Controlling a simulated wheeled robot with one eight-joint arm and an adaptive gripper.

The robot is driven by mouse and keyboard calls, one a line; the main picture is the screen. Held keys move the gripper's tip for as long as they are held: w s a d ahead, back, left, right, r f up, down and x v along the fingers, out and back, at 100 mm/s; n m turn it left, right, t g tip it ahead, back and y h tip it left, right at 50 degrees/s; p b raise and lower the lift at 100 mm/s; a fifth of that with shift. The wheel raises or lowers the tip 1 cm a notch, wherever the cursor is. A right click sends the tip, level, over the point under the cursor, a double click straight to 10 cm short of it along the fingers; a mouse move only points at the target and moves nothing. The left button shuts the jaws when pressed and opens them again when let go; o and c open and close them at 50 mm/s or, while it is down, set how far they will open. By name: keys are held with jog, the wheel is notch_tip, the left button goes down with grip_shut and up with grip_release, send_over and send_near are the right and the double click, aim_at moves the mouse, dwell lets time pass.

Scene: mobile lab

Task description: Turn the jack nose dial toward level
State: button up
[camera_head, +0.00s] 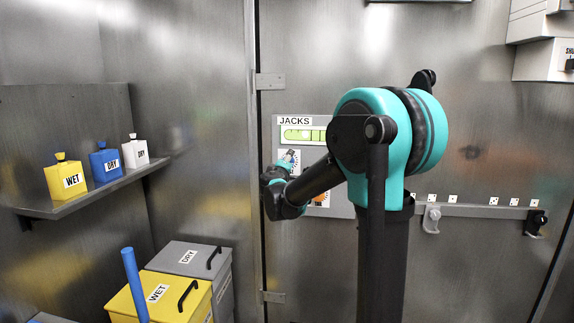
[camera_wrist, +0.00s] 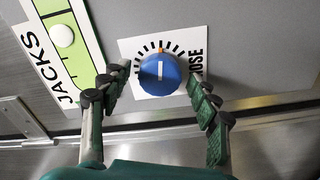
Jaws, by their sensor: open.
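The nose dial (camera_wrist: 161,74) is a round blue knob with a white pointer mark, on a white card with black ticks and one orange tick at the top in the wrist view. In the head view the level (camera_head: 303,134) shows partly, and my arm covers much of the panel.
An orange dial (camera_head: 319,198) sits lower on the panel, partly hidden. A rail with hooks (camera_head: 480,211) runs right of my arm. At left are a shelf (camera_head: 95,192) with yellow, blue and white bottles, and yellow WET (camera_head: 180,290) and grey DRY (camera_head: 190,257) bins.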

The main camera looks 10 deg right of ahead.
jog(key=v, duration=1.2)
jog(key=s+d+f+m+g, duration=0.45)
jog(key=s+d+f, duration=0.3)
jog(key=f, duration=0.35)
jog(key=s+d+f+m+g, duration=0.3)
jog(key=s+d+f+g, duration=0.25)
jog(key=s+f, duration=0.4)
jog(key=s+a+f+m+g+y, duration=0.1)
jog(key=s+a+f+y, duration=0.1)
jog(key=s+f, duration=0.4)
jog(key=s+a+f+m+g+y, duration=0.1)
jog(key=s+a+f+g+y, duration=0.1)
jog(key=s+f, duration=0.4)
jog(key=shift+s+a+m+y, duration=0.35)
jog(key=shift+s+a+y, duration=0.25)
jog(key=shift+s+y, duration=0.2)
